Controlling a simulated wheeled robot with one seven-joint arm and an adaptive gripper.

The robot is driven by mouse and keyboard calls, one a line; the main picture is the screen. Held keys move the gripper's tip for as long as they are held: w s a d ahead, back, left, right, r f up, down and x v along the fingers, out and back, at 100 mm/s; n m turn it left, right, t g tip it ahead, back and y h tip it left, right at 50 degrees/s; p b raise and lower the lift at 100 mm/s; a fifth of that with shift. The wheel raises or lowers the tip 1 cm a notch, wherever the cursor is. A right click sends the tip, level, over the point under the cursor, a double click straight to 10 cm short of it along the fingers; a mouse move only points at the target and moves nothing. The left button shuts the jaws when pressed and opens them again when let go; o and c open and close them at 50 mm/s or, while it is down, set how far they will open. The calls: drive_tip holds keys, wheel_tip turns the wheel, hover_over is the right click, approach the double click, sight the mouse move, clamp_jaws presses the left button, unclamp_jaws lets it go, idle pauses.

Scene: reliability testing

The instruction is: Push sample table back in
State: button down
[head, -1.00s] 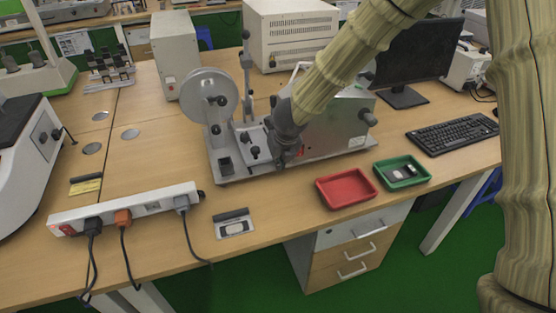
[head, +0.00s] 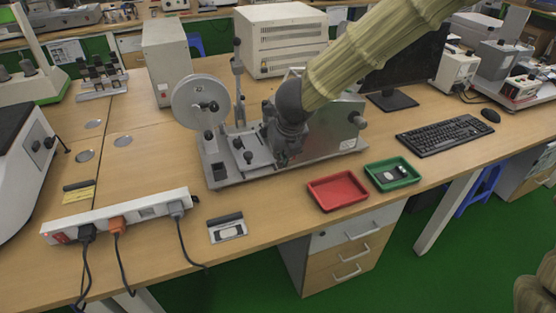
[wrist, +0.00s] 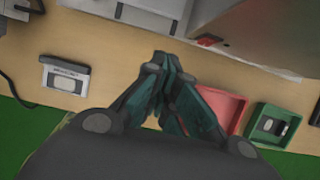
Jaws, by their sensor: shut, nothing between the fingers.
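The grey bench machine (head: 335,133) has a round disc (head: 201,103) at its left and stands on a flat base plate. A low metal stage with black knobs (head: 240,149), which looks like the sample table, sits at the front between disc and body. My gripper (head: 279,161) is at the machine's front, just right of this stage, and partly hides it. In the wrist view my gripper (wrist: 161,58) has its fingertips together and empty, close to the machine's base edge. Whether they touch the stage cannot be told.
A red tray (head: 338,191) and a green tray (head: 416,177) holding a small dark item lie right of my gripper. A power strip (head: 120,217) with cables and a small card-like piece (head: 227,229) lie at front left. A keyboard (head: 444,135) is at right.

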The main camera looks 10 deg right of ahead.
sight(261, 159)
drive_tip(key=shift+g, duration=0.7)
drive_tip(key=p+x, duration=0.1)
drive_tip(key=x, duration=0.2)
drive_tip(key=a+p+x, duration=0.1)
drive_tip(key=x, duration=0.2)
drive_tip(key=p+x, duration=0.1)
drive_tip(key=x, duration=0.1)
drive_tip(key=shift+w+a+f, duration=0.1)
drive_tip(key=shift+a+f, duration=0.25)
drive_tip(key=shift+a, duration=0.05)
drive_tip(key=w, duration=0.1)
drive_tip(key=w+p, duration=0.1)
drive_tip(key=shift+w+a+f, duration=0.2)
drive_tip(key=shift+w+a, duration=0.15)
drive_tip(key=shift+w, duration=0.05)
drive_tip(key=shift+w+a+p, duration=0.15)
drive_tip(key=shift+w+p, duration=0.2)
drive_tip(key=shift+w, duration=0.25)
drive_tip(key=shift+w, duration=0.15)
drive_tip(key=shift+w+a+r+p, duration=0.1)
drive_tip(key=shift+w+a+p, duration=0.15)
drive_tip(key=shift+w+p, duration=0.4)
drive_tip(key=shift+w+a+p, duration=0.2)
drive_tip(key=shift+w+p, duration=0.3)
drive_tip(key=shift+w, duration=0.35)
drive_tip(key=shift+w+a+p, duration=0.15)
drive_tip(key=shift+w+p, duration=0.35)
drive_tip(key=shift+w, duration=0.35)
